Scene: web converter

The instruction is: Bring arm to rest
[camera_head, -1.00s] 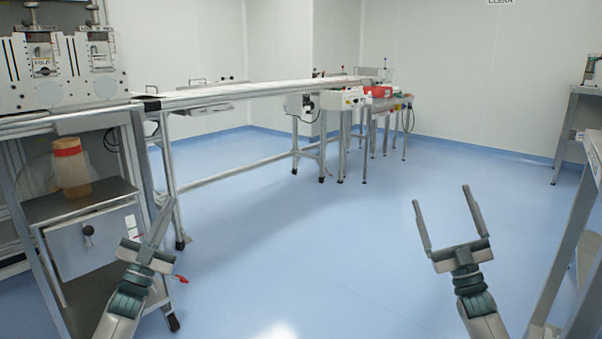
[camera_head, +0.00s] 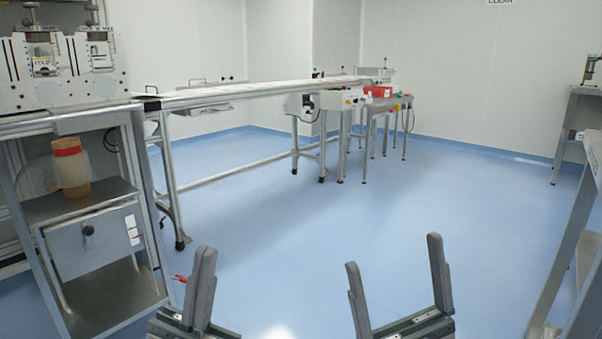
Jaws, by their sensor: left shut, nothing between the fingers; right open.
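My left gripper (camera_head: 206,256) is low in the head view, left of centre, pointing up in the picture. Its fingers are together and nothing is between them. My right gripper (camera_head: 393,254) is low and right of centre. Its two fingers stand well apart with bare blue floor between them. Neither gripper holds or touches anything that I can see. The lower parts of both grippers and the arms behind them are cut off by the bottom edge.
The converter machine (camera_head: 62,82) stands at the left above a grey cabinet (camera_head: 95,243). A long conveyor table (camera_head: 235,92) runs from it to the back. A metal table (camera_head: 560,260) edges the right side. The blue floor (camera_head: 330,200) between is clear.

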